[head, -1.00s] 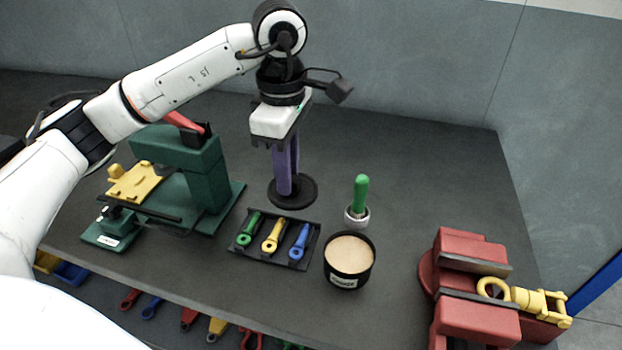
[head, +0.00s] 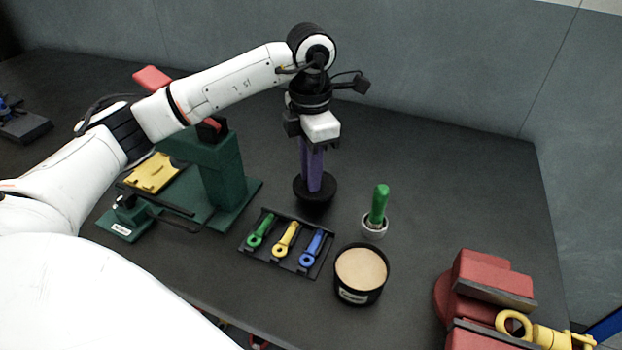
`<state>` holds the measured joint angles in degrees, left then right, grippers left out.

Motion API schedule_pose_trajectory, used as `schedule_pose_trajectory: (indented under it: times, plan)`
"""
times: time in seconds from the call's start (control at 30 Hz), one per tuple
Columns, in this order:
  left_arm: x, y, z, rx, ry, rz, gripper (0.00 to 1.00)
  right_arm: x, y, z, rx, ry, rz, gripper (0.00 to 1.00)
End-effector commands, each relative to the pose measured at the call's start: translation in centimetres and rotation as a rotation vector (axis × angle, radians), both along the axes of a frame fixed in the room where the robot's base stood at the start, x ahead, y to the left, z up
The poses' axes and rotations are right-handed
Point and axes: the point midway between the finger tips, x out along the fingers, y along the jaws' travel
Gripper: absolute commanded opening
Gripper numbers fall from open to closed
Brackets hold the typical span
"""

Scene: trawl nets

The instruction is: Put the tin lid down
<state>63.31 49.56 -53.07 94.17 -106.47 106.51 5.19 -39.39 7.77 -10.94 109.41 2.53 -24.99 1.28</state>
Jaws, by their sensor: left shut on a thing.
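The tin lid is a round black disc (head: 300,195) at the middle of the bench in the head view. My left gripper (head: 313,187) points down with its purple fingers shut on the top of the lid. I cannot tell whether the lid touches the bench or is just above it. The open black tin (head: 361,294), with tan contents and a white label, stands in front and to the right of the lid, apart from it. My right gripper is not in view.
A black tray (head: 254,260) holds green, yellow and blue tools in front of the lid. A green-handled tool (head: 379,205) stands in a small pot. A green press (head: 222,175) is left, a red vise (head: 490,280) right. The bench behind the lid is clear.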

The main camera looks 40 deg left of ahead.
Motion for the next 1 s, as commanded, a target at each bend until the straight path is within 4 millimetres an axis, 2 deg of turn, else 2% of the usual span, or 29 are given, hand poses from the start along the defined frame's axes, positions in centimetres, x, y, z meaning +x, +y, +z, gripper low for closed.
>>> schedule_pose_trajectory:
  times: [0.13,0.5,0.53,0.63,0.9,1.0]
  plan:
    - [-0.1,0.0,-2.1,0.000,0.002,0.000,0.00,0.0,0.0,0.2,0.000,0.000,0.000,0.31]
    - [0.0,0.0,-2.7,0.000,0.000,0.000,0.00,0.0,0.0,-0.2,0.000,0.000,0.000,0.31]
    - [0.0,0.0,-2.7,0.000,0.000,0.000,0.20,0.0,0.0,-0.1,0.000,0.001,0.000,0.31]
    - [0.0,0.0,-2.6,0.000,0.000,0.000,0.37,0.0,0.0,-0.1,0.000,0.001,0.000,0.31]
    - [0.0,0.0,-2.6,0.000,0.000,0.000,0.37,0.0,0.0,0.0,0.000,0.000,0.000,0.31]
    - [0.0,0.0,-2.0,0.000,0.000,0.000,0.37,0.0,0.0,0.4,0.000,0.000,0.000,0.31]
